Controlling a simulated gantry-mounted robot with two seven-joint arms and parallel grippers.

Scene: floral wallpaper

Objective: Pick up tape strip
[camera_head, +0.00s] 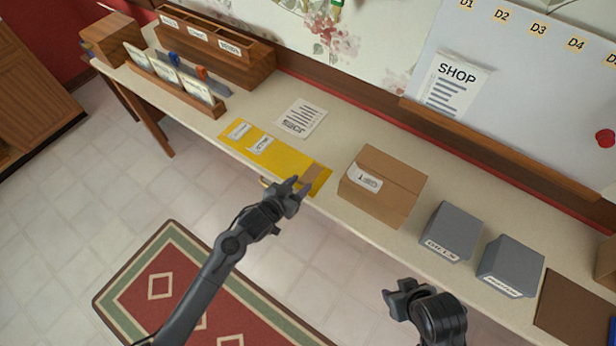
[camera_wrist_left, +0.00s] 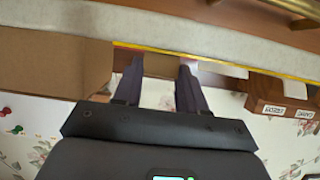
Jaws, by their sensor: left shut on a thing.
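The tape strip (camera_head: 311,175) is a small brown piece at the right end of the yellow mat (camera_head: 284,163), at the table's front edge. My left gripper (camera_head: 300,184) is at that edge, shut on the tape strip; its fingers partly cover it in the head view. In the left wrist view a tan piece (camera_wrist_left: 159,65) shows between the two fingers (camera_wrist_left: 160,72), below the mat's thin yellow edge (camera_wrist_left: 225,63). My right gripper (camera_head: 391,294) is in front of the table, away from the mat; its jaw gap is unclear.
A cardboard box (camera_head: 383,185) stands right of the mat. Two grey boxes (camera_head: 451,231) (camera_head: 511,266) stand further right. A printed paper sheet (camera_head: 302,117) lies behind the mat. A wooden card rack (camera_head: 175,82) and a wooden organizer (camera_head: 216,50) stand at the left.

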